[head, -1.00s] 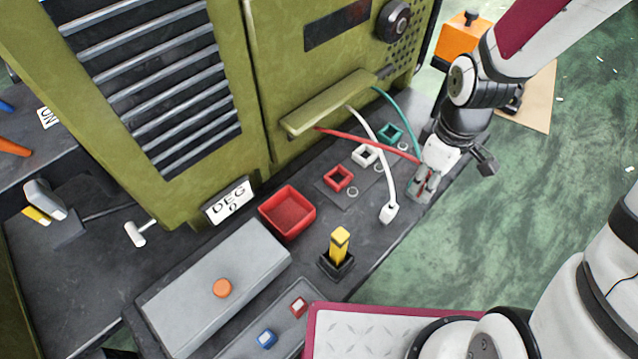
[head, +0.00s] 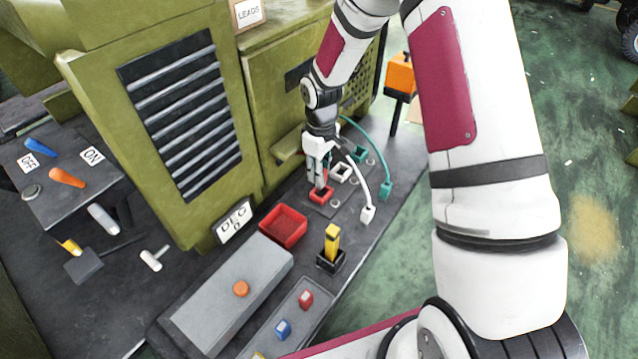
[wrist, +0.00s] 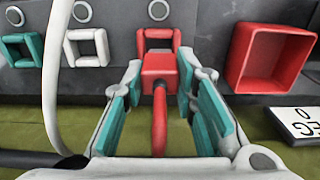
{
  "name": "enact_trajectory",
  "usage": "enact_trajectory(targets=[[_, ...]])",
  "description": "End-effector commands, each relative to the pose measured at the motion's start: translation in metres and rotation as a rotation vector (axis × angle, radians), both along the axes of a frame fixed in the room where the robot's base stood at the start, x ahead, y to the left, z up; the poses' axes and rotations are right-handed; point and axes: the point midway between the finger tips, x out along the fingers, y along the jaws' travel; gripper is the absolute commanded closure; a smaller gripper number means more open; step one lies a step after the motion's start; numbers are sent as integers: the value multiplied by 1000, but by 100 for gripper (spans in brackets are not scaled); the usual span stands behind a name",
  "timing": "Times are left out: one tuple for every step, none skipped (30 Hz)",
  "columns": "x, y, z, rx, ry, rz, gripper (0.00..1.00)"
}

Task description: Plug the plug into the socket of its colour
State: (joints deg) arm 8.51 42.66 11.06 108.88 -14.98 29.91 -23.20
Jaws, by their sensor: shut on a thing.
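My gripper (head: 319,172) is shut on the red plug (wrist: 159,68), with its red cable (wrist: 159,120) running back between the fingers. The red plug is at the red socket (head: 321,197), which shows just beyond it in the wrist view (wrist: 158,36). The plug hides part of the socket; I cannot tell whether it is inside. The white socket (head: 341,173) and teal socket (head: 358,158) stand empty in a row behind the red one. The white plug (head: 367,214) and teal plug (head: 387,190) are on their cables to the right.
A red tray (head: 285,226) stands left of the red socket, and a yellow post in a black base (head: 331,248) is in front. The green cabinet (head: 195,130) rises behind. The white cable (wrist: 50,80) passes close left of my gripper.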

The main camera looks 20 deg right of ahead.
Motion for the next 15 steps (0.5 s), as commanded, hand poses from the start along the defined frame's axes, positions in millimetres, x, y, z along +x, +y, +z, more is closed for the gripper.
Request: enact_trajectory(targets=[[0, 0, -3, -1, 1, 0, 100], [0, 0, -5, 0, 1, 0, 100], [0, 0, -7, 0, 1, 0, 100], [0, 0, -9, -1, 1, 1, 100], [0, 0, -12, 0, 0, 1, 100], [-1, 0, -17, 0, 1, 1, 100], [-1, 0, -22, 0, 3, 1, 100], [-1, 0, -26, 0, 2, 2, 100], [-1, 0, -32, 0, 2, 2, 100], [-1, 0, -36, 0, 2, 2, 100], [-1, 0, -38, 0, 2, 2, 100], [-1, 0, -41, -1, 2, 2, 100], [-1, 0, -42, -1, 1, 2, 100], [0, 0, -42, -1, -1, 2, 100], [0, 0, -42, -1, -1, 2, 100]])
